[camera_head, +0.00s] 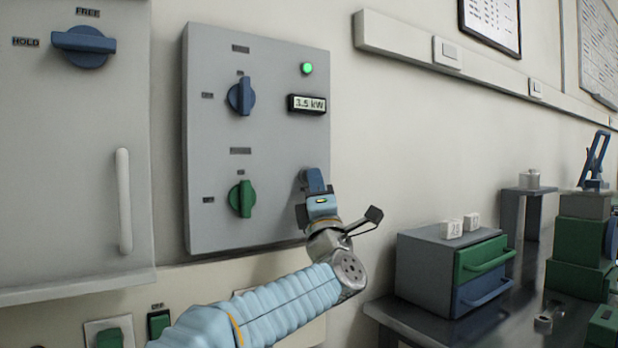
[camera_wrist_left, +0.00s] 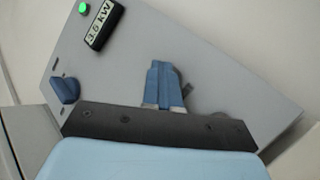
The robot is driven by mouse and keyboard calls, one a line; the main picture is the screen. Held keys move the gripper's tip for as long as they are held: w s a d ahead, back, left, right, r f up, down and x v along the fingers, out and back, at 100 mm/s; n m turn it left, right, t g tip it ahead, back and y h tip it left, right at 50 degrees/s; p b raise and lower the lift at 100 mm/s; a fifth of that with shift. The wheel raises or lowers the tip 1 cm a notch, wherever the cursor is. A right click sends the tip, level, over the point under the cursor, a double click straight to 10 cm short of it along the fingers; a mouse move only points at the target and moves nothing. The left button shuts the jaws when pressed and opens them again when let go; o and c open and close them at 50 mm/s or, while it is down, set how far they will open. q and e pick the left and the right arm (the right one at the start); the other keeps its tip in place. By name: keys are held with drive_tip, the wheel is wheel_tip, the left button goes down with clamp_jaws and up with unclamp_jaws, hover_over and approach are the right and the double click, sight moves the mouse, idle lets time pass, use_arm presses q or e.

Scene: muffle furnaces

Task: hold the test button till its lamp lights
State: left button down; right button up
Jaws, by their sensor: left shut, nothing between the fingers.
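A grey control panel (camera_head: 262,130) hangs on the wall. Its green lamp (camera_head: 307,68) is lit above a small kW display (camera_head: 307,104); both also show in the left wrist view, the lamp (camera_wrist_left: 83,8) and the display (camera_wrist_left: 104,24). My left gripper (camera_head: 315,180) is shut and empty, its blue fingertips at the panel's lower right. In the left wrist view the fingertips (camera_wrist_left: 163,75) point at the panel face. A small dark round edge (camera_wrist_left: 187,88) shows beside them, perhaps the test button, mostly hidden. I cannot tell whether the fingertips touch it.
The panel carries a blue knob (camera_head: 241,96) and a green knob (camera_head: 242,199). A grey cabinet with a handle (camera_head: 124,200) stands at the left, with a blue knob (camera_head: 84,46). At the right, a drawer box (camera_head: 425,270) sits on a dark table (camera_head: 480,325).

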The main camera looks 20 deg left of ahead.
use_arm(q)
drive_tip(key=shift+s+d+b, duration=0.55)
drive_tip(key=shift+s+d, duration=0.05)
idle(0.3)
drive_tip(key=shift+s+d+b, duration=0.6)
drive_tip(key=shift+s+d, duration=0.15)
drive_tip(key=shift+d, duration=0.25)
drive_tip(key=shift+s+d+b, duration=0.55)
drive_tip(key=shift+s+d, duration=0.2)
drive_tip(key=shift+d, duration=0.25)
